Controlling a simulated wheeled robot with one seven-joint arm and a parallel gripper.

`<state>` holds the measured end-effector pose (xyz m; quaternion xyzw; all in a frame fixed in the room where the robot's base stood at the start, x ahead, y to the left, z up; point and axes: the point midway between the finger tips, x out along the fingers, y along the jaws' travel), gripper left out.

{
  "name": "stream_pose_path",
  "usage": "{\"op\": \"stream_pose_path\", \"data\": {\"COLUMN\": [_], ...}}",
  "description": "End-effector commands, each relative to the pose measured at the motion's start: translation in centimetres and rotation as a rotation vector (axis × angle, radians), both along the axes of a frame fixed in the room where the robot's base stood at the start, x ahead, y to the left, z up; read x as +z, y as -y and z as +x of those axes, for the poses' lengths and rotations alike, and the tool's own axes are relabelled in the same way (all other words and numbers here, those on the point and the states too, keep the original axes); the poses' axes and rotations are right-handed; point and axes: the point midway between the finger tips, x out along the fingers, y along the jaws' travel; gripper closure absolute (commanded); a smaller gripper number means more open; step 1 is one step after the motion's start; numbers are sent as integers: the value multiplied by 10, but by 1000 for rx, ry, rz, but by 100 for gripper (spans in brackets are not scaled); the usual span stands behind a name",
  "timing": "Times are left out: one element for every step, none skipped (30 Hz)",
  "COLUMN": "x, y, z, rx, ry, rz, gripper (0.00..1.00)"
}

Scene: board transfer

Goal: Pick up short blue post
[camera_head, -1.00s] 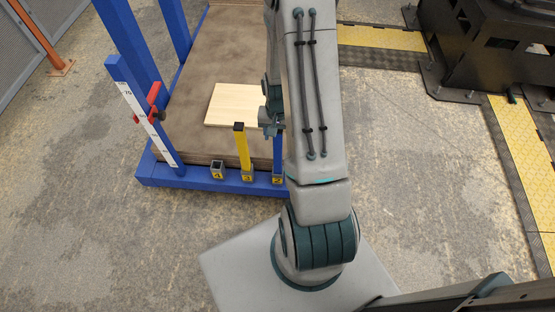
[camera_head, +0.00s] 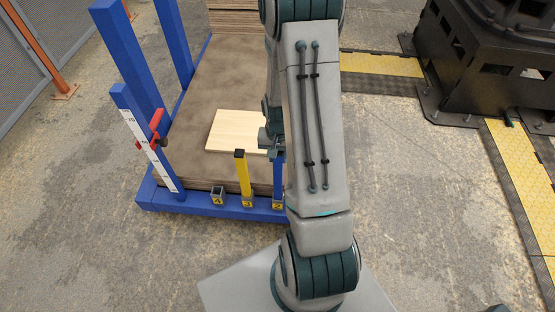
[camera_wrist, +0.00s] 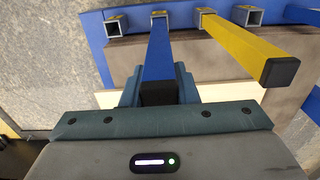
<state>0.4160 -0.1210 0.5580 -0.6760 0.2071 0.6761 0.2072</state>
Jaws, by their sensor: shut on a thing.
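The short blue post (camera_head: 278,180) stands upright at the socket marked 2 on the front beam of the blue rack. In the wrist view the blue post (camera_wrist: 158,50) runs from its socket at the top down between my gripper's fingers. My gripper (camera_head: 272,140) is at the post's upper end; in the wrist view the fingers (camera_wrist: 158,88) are shut on it, one on each side. The post's lower end still appears to be in or at its socket; its exact depth is hidden.
A yellow post (camera_head: 243,173) with a black cap stands close left, at socket 3. Socket 4 (camera_head: 218,195) is empty. A pale board (camera_head: 237,131) lies on the brown stack (camera_head: 226,75) behind. A blue upright with a scale (camera_head: 145,140) and red clamp stands at the left.

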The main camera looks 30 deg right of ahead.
Motion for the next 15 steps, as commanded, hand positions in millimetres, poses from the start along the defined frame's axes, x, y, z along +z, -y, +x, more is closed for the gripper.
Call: {"op": "stream_pose_path", "data": {"x": [12,18,25,31,37,45,51,57,65,71,78,86,93,99,108], "y": [0,0,0,0,0,0,0,0,0,0,0,0,0,0,0], "z": [1,1,1,1,1,1,1,1,1,1,1,1,1,1,1], "rx": [0,1,1,1,1,1,1,1,1,1,1,1,0,0,0], "ry": [4,4,5,4,5,5,5,6,5,6,6,6,6,6,5], "rz": [-1,-1,-2,-1,-2,-2,-2,-3,-2,-3,-3,-2,-3,-3,-2], "gripper": [100,100,100,100,100,100,100,100,100,100,100,100,100,100,100]}}
